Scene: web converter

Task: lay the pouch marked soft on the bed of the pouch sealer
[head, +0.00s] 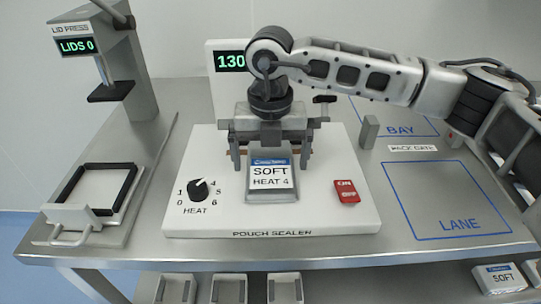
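The pouch marked SOFT, HEAT 4 (270,180) is grey with a blue and white label. It lies on the white pouch sealer (335,215), in its middle. My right gripper (271,165) is directly above and behind the pouch, pointing down. Its two fingers stand wide apart, one on each side of the pouch, with small gaps seen between fingers and pouch. The gripper hides the back of the bed. The sealer's display reads 130 and the heat knob (198,189) points near 4. My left gripper is not in view.
A lid press (118,75) with a black-rimmed frame (72,205) stands at the left. A red switch (345,192) is on the sealer's right. The blue-outlined lane (445,205) is empty. Another SOFT pack (499,278) and several trays are below the table edge.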

